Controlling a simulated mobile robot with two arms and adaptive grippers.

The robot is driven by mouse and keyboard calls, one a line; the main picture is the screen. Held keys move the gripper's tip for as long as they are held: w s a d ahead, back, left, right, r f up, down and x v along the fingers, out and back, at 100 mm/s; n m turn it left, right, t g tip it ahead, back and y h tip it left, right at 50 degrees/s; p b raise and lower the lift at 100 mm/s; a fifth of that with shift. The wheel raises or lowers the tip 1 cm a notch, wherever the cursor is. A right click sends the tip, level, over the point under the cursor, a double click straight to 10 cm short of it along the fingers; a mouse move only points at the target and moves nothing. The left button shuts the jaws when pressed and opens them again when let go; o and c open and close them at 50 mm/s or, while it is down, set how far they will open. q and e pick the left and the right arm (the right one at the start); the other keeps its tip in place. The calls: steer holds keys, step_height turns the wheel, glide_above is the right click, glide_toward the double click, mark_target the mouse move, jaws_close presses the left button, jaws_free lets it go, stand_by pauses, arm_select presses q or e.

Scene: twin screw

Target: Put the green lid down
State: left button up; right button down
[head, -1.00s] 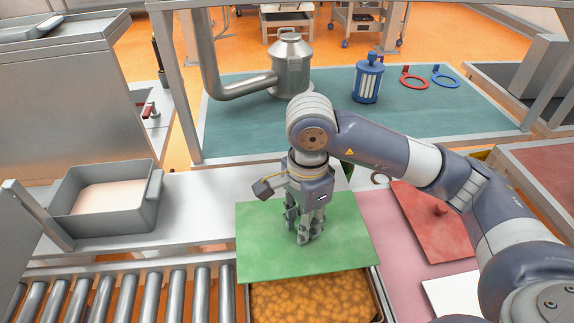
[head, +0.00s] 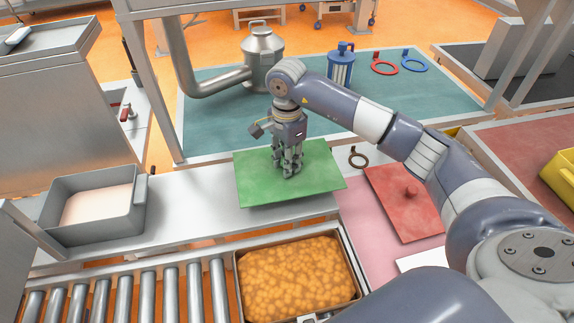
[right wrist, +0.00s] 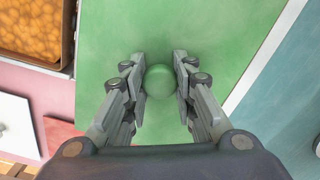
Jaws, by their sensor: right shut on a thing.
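The green lid (head: 255,185) is a flat square plate over the white counter behind the tray, close to the teal surface. Whether it touches the counter I cannot tell. My right gripper (head: 288,170) is above its middle, pointing down. In the right wrist view, the gripper (right wrist: 160,82) has its fingers on both sides of the lid's round green knob (right wrist: 160,80) and is shut on it. The green plate (right wrist: 115,30) fills the middle of that view. My left gripper is not in view.
An open tray of orange food (head: 296,278) sits at the front beside the rollers (head: 150,295). A grey bin (head: 95,205) stands on the counter at left. A red lid (head: 405,205) lies on the pink surface at right. The white counter (head: 190,205) is clear between bin and lid.

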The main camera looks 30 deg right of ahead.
steer(key=shift+f+p, duration=1.05)
steer(key=shift+f, duration=0.5)
steer(key=shift+w+f, duration=0.1)
steer(key=shift+f, duration=0.1)
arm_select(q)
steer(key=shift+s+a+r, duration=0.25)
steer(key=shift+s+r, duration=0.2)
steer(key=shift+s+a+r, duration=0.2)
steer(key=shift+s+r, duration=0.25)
arm_select(e)
steer(key=shift+f, duration=0.1)
steer(key=shift+f+b, duration=0.15)
steer(key=shift+b, duration=0.2)
steer(key=c, duration=1.3)
jaws_free()
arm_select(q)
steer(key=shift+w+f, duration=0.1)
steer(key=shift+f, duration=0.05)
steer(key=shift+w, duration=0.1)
